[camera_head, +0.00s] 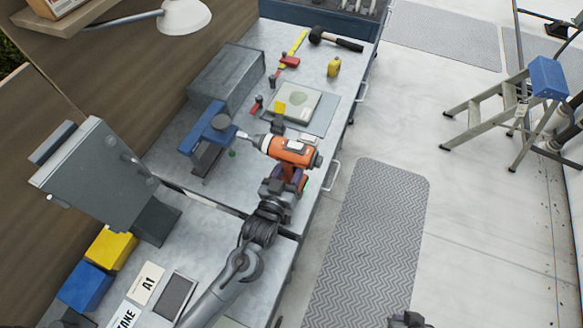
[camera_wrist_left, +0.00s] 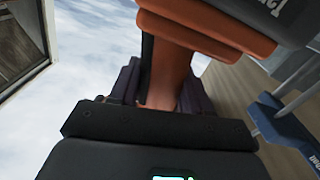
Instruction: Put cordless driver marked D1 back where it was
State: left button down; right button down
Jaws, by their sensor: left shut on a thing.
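An orange and black cordless driver (camera_head: 292,150) is held above the metal workbench, its nose pointing left toward the blue vise (camera_head: 203,138). No D1 mark is readable on it. My left gripper (camera_head: 284,184) is shut on its handle. In the left wrist view the orange handle (camera_wrist_left: 170,75) stands between the dark fingers, and the driver's body fills the top. A dark part that looks like my right gripper (camera_head: 407,319) shows at the bottom edge; its fingers are cut off, so its state is unclear.
A grey cabinet (camera_head: 95,175) is at left. A step stool (camera_head: 515,110) stands on the floor at right.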

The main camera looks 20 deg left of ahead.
pick_arm(q)
jog(key=shift+r, duration=0.25)
jog(key=shift+f, duration=0.15)
jog(key=c, duration=0.8)
grip_release()
jog(key=shift+f, duration=0.25)
jog(key=o, duration=0.3)
jog(key=shift+w, duration=0.1)
jog(key=shift+r, duration=0.1)
